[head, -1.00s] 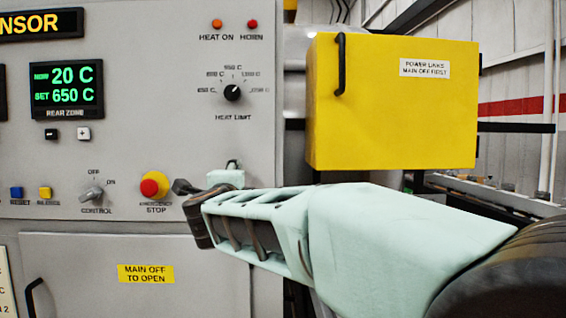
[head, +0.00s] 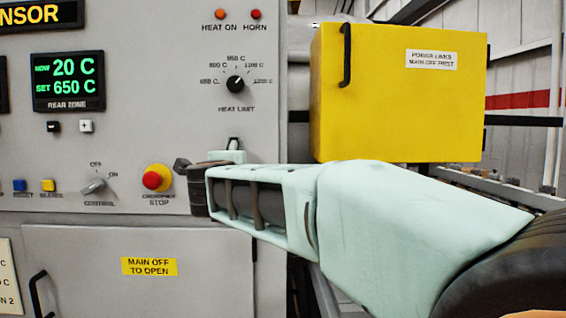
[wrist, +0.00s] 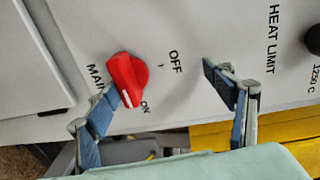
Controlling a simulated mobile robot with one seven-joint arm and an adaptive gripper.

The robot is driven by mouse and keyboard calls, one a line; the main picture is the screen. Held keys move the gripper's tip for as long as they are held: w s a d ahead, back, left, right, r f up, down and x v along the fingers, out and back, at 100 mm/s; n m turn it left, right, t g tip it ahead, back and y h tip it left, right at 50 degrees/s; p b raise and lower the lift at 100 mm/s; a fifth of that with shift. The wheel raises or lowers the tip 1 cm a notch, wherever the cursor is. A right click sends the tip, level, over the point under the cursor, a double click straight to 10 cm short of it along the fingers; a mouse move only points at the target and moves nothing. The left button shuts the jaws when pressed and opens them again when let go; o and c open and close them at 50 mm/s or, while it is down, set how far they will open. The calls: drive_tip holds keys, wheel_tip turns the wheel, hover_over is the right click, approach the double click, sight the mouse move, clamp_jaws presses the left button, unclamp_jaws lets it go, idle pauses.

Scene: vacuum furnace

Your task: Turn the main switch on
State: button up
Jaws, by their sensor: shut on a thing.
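The main switch is a red knob (wrist: 127,78) on the grey panel in the wrist view, between the MAIN label and OFF and ON marks. Its white mark is at the lower end, near ON. In the head view my gripper (head: 188,180) is at the panel, right of the emergency stop, and the red knob is hidden there.
The emergency stop (head: 157,178) is close left of my gripper, with the control switch (head: 94,186) beyond. A yellow box (head: 395,110) stands above my arm at right. The heat limit knob (head: 235,84) is above. A lower door (head: 90,290) has a MAIN OFF TO OPEN label.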

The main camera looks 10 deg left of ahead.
drive_tip(key=s+r, duration=0.2)
drive_tip(key=shift+s+d+r, duration=0.15)
drive_tip(key=shift+s+r, duration=0.15)
drive_tip(key=shift+r, duration=0.1)
drive_tip(key=c, duration=0.4)
drive_tip(key=shift+s+d+r, duration=0.2)
drive_tip(key=shift+s, duration=0.2)
drive_tip(key=shift+s+d+r, duration=0.15)
drive_tip(key=shift+s, duration=0.25)
drive_tip(key=c, duration=0.3)
drive_tip(key=v, duration=0.8)
drive_tip(key=shift+s+d+f, duration=0.15)
drive_tip(key=shift+d+f, duration=0.1)
drive_tip(key=shift+f, duration=0.5)
drive_tip(key=shift+r+p, duration=0.1)
drive_tip(key=shift+p, duration=0.25)
drive_tip(key=shift+d, duration=0.1)
